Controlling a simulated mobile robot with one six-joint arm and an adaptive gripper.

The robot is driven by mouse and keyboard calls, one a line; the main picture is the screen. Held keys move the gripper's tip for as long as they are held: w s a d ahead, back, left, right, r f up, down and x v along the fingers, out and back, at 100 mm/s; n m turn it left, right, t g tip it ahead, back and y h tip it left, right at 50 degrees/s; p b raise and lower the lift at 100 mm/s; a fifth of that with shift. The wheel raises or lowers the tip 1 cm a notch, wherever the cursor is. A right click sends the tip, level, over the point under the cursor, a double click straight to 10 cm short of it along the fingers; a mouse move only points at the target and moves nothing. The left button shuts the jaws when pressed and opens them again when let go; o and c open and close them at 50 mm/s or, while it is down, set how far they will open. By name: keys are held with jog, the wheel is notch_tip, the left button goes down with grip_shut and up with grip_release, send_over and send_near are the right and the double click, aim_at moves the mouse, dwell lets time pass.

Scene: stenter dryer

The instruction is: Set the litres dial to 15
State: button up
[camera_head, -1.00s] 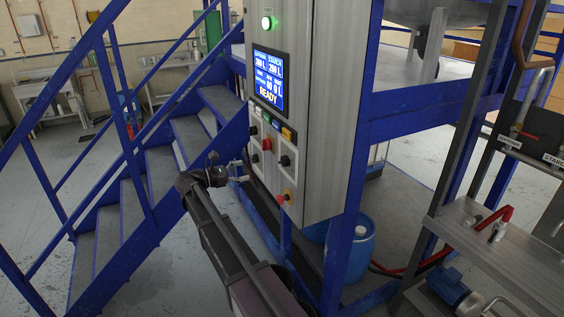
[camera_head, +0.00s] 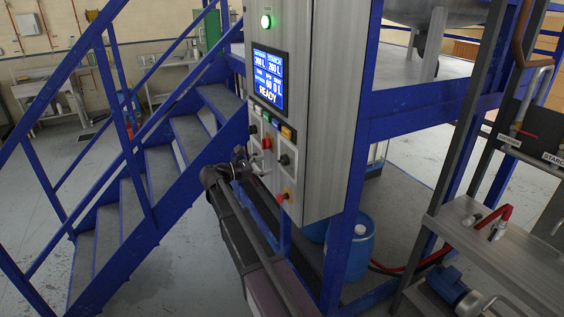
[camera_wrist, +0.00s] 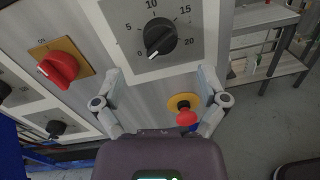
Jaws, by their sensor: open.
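The litres dial (camera_wrist: 160,38) is a black round knob on a pale plate marked 0, 5, 10, 15 and 20. Its white pointer mark appears to face the lower left, near 0. In the head view the dial (camera_head: 285,160) sits on the panel front above a red mushroom button. My gripper (camera_wrist: 162,72) is open and empty, its two fingers apart just below the dial plate, one to each side. In the head view my gripper (camera_head: 256,164) is in front of the panel, left of the dial, with its fingers hard to make out.
A red mushroom button (camera_wrist: 186,116) is close to the right finger. A red rotary switch (camera_wrist: 58,68) on a yellow plate is left of the dial. The control cabinet (camera_head: 333,110) has a lit screen (camera_head: 268,80) reading READY. Blue stairs (camera_head: 165,175) stand to the left.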

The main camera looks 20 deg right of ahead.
aim_at(279, 162)
jog(key=shift+s+d, duration=0.1)
jog(key=shift+d, duration=2.75)
jog(key=c, duration=1.2)
jog(key=shift+o, duration=0.3)
jog(key=shift+d, duration=0.4)
jog(key=shift+a, duration=0.35)
